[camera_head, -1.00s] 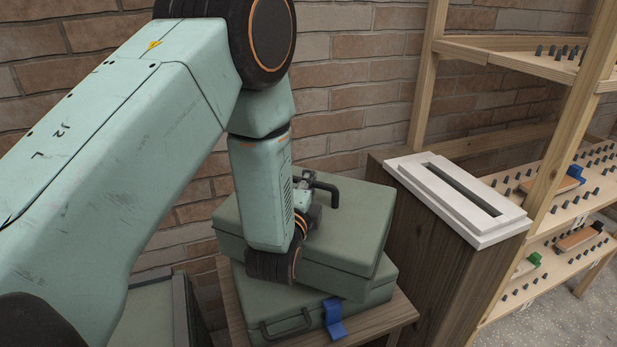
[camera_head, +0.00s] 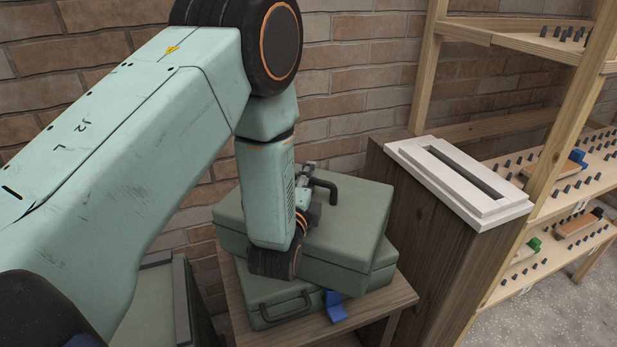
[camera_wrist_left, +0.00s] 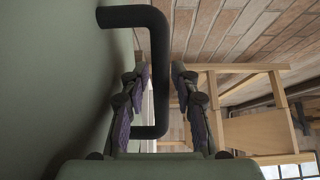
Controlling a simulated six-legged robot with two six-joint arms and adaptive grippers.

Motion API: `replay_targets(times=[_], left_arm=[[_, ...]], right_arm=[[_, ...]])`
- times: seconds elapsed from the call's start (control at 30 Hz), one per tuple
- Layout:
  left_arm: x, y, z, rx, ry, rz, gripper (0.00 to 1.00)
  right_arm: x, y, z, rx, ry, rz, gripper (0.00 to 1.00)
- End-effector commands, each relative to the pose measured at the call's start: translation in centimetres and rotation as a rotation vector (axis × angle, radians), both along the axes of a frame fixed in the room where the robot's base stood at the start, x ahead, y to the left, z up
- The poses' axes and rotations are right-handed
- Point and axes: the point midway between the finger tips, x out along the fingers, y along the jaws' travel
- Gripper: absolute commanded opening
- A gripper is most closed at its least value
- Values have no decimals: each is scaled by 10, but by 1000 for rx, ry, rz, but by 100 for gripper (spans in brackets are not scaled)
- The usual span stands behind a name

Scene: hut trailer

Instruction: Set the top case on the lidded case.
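The top case (camera_head: 345,240) is a grey-green box with a black handle (camera_head: 325,190). It is just above or resting on the lidded case (camera_head: 262,292), a similar green box with a dark front handle and a blue latch; I cannot tell if they touch. My left gripper (camera_head: 307,192) is at the handle, partly hidden by my arm. My right gripper is not in view.
The lidded case stands on a small wooden table (camera_head: 395,302). Right of it is a wooden pedestal with a white slotted block (camera_head: 460,182), then wooden shelves (camera_head: 560,160) with pegs. A brick wall (camera_head: 345,85) is behind. Another green box (camera_head: 150,310) stands at lower left.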

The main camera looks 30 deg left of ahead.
Motion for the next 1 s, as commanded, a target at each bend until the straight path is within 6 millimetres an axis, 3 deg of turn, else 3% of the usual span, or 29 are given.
replay_targets(times=[0.43,1.0], left_arm=[[0,0,5,0,0,0,38],[-101,-25,3,2,5,-2,38]], right_arm=[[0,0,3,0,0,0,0],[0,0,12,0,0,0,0]])
